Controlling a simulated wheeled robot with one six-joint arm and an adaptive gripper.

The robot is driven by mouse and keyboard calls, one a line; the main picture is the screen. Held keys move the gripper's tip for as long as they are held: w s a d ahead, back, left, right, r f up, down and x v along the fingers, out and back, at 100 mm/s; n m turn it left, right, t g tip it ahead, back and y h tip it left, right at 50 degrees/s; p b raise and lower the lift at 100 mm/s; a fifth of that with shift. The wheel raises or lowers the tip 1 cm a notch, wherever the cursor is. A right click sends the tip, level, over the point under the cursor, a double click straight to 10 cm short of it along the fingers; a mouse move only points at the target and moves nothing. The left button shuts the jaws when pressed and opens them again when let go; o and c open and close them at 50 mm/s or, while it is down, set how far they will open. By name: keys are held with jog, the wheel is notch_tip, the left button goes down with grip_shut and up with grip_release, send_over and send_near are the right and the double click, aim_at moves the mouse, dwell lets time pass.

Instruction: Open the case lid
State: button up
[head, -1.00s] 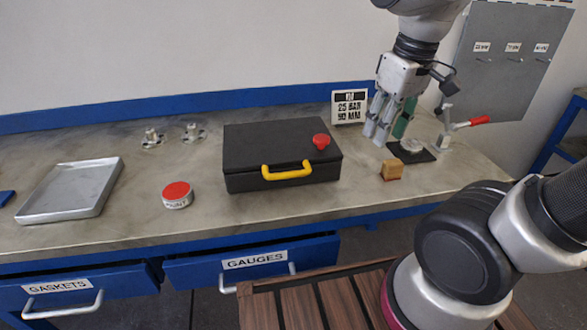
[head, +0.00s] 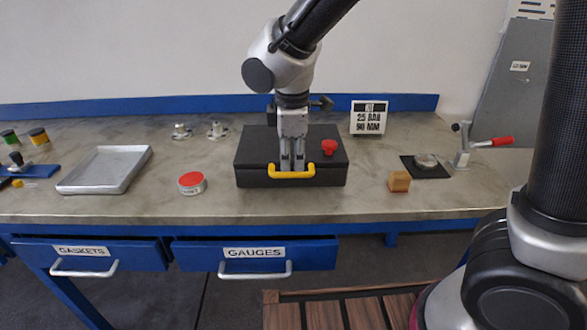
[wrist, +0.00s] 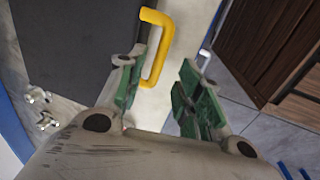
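The black case (head: 252,160) stands on the workbench with its lid down. Its yellow handle (head: 291,174) is on the front side, and it also shows in the wrist view (wrist: 158,50). A red knob (head: 329,147) sits on the right part of the lid. My gripper (head: 292,168) points down over the front edge of the case, close to the handle. In the wrist view my gripper (wrist: 155,92) has its two green-padded fingers apart, with the handle's end near the gap between them. Whether the fingers touch the handle cannot be told.
A grey tray (head: 106,170) and a red-topped tin (head: 192,183) lie left of the case. A wooden block (head: 399,181), a black pad (head: 426,166) and a red-handled clamp (head: 462,146) are to the right. A sign (head: 368,117) stands behind. Bare bench lies between them.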

aim_at(292, 173)
jog(key=f, duration=0.2)
jog(key=w+f, duration=0.1)
jog(key=f, duration=0.1)
jog(key=shift+f, duration=0.4)
grip_shut()
